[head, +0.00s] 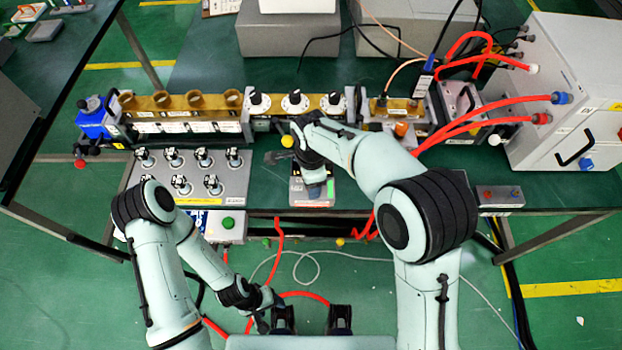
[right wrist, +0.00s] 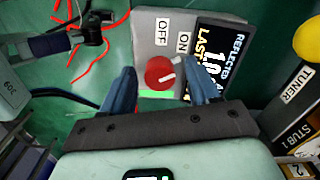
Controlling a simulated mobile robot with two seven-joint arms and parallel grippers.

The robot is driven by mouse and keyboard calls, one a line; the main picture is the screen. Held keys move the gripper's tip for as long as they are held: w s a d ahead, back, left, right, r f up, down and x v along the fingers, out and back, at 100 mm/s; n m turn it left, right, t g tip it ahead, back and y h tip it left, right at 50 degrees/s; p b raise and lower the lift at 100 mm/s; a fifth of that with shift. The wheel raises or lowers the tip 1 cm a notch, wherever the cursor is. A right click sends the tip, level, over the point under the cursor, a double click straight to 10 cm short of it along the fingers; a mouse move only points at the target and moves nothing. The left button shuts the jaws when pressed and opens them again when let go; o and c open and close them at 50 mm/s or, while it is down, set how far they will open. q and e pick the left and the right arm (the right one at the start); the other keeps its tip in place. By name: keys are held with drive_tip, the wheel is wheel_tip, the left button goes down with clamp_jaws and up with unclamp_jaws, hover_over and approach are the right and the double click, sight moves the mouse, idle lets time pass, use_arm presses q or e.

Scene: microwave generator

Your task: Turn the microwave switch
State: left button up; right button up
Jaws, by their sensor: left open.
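The microwave switch is a round red knob (right wrist: 160,72) with a white mark, on a grey panel (right wrist: 148,22) with OFF and ON labels. The mark points to the right in the right wrist view. My right gripper (right wrist: 160,68) is open, its blue fingers on either side of the knob with visible gaps. The depth between fingertips and panel is hard to judge. In the head view my right gripper (head: 315,188) is over the small panel box (head: 311,204) and hides the knob. My left gripper (head: 268,314) is low at the bottom, open and away from the bench.
A dark display (right wrist: 221,60) lies beside the knob. A grey box with several black switches (head: 205,200) stands left of the panel. Behind is a brass waveguide row (head: 180,103). Red hoses (head: 482,118) run to a white cabinet (head: 560,90) at right.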

use_arm(q)
drive_tip(key=shift+w+r+p, duration=0.25)
drive_tip(key=shift+r+p, duration=0.15)
drive_tip(key=shift+r, duration=0.05)
drive_tip(key=shift+w+r+p, duration=0.2)
drive_tip(key=shift+r+p, duration=0.15)
drive_tip(key=shift+r, duration=0.1)
use_arm(e)
wheel_tip(320, 180, up, 13)
drive_tip(key=shift+r, duration=0.2)
